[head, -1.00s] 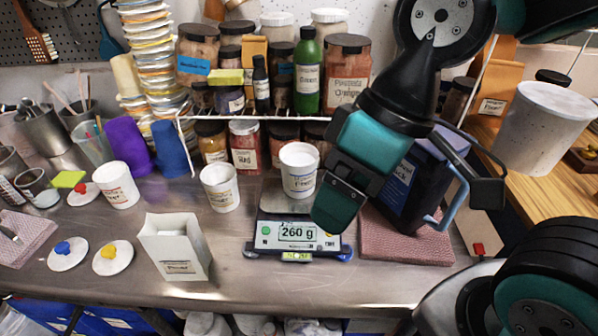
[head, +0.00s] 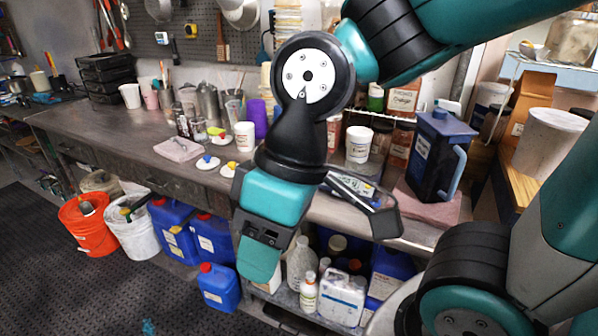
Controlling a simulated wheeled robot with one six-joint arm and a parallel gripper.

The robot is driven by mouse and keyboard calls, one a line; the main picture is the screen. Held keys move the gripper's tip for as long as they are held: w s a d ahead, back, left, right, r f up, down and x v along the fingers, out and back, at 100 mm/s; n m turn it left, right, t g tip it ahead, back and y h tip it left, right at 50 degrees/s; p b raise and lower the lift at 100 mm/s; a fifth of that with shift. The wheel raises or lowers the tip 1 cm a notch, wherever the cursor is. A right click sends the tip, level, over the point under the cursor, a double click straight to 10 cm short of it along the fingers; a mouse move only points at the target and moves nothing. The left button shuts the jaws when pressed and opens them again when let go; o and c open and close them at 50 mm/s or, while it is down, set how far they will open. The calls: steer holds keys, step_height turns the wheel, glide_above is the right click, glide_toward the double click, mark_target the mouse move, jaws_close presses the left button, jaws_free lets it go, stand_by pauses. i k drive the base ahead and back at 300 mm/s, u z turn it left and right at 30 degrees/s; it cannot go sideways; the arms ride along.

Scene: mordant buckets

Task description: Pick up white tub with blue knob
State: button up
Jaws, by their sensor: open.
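A white disc-shaped lid with a blue knob (head: 207,162) lies flat on the steel bench. I see no tub carrying a blue knob. One open white tub (head: 244,136) stands on the bench behind the lids. Another white tub (head: 358,143) stands behind my arm, apparently on the scale (head: 352,186), which is partly hidden. My gripper (head: 325,236) is open and empty, in front of the bench's front edge and right of the lids. My arm hides the middle of the bench, where another tub stood earlier.
A yellow-knobbed lid (head: 229,170) lies beside the blue-knobbed one. A dark blue jug (head: 434,155) stands on a pink cloth at right. Below are blue canisters (head: 218,287), an orange bucket (head: 86,222) and a white bucket (head: 133,228). The bench's left part has bare room.

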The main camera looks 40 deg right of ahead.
mark_target(359, 138)
steer(key=z, duration=0.2)
steer(key=k, duration=0.2)
steer(key=u, duration=0.95)
steer(key=i, duration=0.95)
steer(key=z, duration=0.85)
steer(key=i, duration=0.65)
steer(key=z, duration=1.25)
steer(key=i, duration=0.35)
steer(key=z, duration=0.2)
